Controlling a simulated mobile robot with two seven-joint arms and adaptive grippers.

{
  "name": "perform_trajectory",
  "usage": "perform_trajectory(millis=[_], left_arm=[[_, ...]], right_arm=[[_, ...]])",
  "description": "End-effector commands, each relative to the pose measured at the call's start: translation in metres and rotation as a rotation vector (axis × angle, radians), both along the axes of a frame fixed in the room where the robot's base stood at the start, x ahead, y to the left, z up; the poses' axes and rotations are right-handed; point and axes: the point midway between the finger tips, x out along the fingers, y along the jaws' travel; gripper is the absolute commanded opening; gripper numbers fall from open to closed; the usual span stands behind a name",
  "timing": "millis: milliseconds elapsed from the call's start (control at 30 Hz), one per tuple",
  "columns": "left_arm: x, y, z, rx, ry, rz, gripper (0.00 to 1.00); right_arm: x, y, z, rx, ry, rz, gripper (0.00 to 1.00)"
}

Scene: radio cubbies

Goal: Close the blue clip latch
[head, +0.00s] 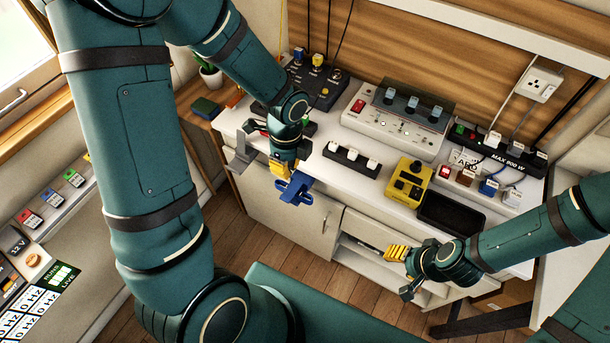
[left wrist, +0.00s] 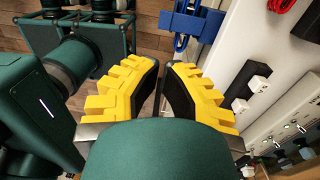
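The blue clip latch (head: 294,188) sits at the front edge of the white worktop, over the cabinet front. It also shows at the top of the left wrist view (left wrist: 190,22), beyond my fingertips. My left gripper (head: 281,168) is just behind and above the latch in the head view.
A black switch strip (head: 350,160), a yellow box (head: 408,180) and a black tray (head: 452,215) stand on the worktop (head: 330,185). A grey control panel (head: 398,115) stands behind. An open shelf (head: 375,255) lies below.

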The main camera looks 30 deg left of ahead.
Motion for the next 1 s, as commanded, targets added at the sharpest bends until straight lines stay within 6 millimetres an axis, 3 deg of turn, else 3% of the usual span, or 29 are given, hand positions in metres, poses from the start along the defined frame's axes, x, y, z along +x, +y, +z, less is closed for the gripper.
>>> perform_trajectory(millis=[167,700,1000], left_arm=[[-0.004,0.002,-0.01,0.006,0.013,-0.016,0.0],[-0.012,0.002,-0.11,0.006,0.013,-0.013,0.0],[-0.014,0.002,-0.137,0.005,0.01,-0.012,0.0]], right_arm=[[-0.001,0.0,-0.004,0.0,0.003,0.002,0.52],[-0.002,0.0,-0.036,0.001,0.004,0.007,0.52],[0.0,0.0,-0.044,0.0,-0.002,0.006,0.52]])
